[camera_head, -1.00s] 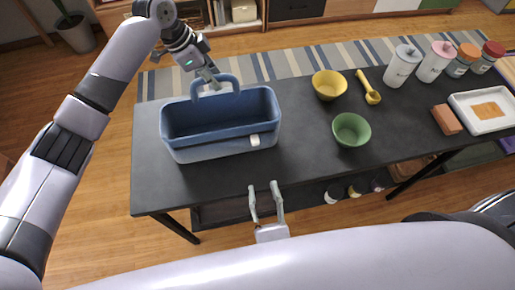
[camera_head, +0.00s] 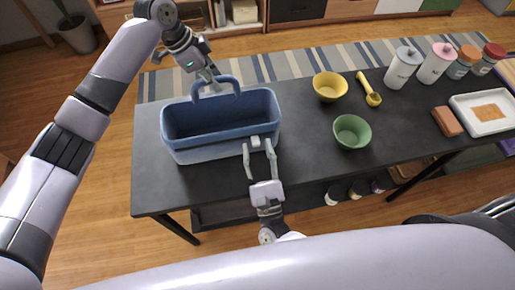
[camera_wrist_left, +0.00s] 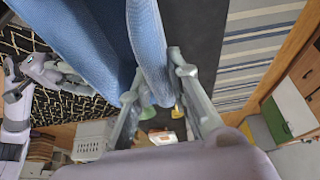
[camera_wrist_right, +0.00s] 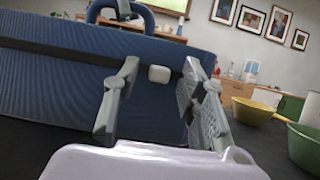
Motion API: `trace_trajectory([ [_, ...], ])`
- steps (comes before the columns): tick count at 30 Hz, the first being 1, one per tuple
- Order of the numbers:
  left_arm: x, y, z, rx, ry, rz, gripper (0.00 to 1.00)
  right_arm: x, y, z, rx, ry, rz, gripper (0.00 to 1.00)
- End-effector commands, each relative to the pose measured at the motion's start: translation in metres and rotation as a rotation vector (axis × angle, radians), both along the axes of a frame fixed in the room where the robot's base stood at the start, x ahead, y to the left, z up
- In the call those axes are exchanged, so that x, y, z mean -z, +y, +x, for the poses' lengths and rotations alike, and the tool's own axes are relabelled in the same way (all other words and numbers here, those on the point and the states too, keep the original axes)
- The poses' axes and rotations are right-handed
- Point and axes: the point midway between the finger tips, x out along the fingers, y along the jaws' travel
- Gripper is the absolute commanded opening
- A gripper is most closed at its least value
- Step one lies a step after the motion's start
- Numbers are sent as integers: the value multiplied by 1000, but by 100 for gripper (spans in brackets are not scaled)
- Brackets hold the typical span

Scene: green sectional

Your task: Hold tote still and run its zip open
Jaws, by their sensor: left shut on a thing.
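The blue tote (camera_head: 185,152) stands upright on the left part of the dark table, its hollow inside visible from above. Its handle (camera_head: 232,84) rises at the far side. The small white zip pull (camera_head: 256,139) is near the right end of the front; in the right wrist view the pull (camera_wrist_right: 159,74) sits on a dark band. My left gripper (camera_head: 207,82) is shut on the tote's far side by the handle; the left wrist view shows blue fabric (camera_wrist_left: 148,45) between its fingers. My right gripper (camera_head: 258,147) is open, its fingers either side of the pull, with gaps.
A green bowl (camera_head: 351,131), a yellow bowl (camera_head: 329,87) and a yellow scoop (camera_head: 370,90) stand right of the tote. Lidded canisters (camera_head: 403,67), a brown block (camera_head: 447,121) and a white tray (camera_head: 480,121) are further right. Table between tote and green bowl is clear.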

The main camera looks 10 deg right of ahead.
Motion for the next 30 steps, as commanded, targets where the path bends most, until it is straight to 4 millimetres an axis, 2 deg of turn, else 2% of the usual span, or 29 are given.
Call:
trace_trajectory([
  [9, -1, 0, 0, 0, -1, -1, 0, -1, 0, 3, 0, 0, 0, 38],
  [26, -1, 0, 0, 0, -1, -1, 0, -1, 0, 2, 0, 0, 0, 2],
  [30, -1, 0, 0, 0, -1, -1, 0, -1, 0, 2, 0, 0, 0, 0],
])
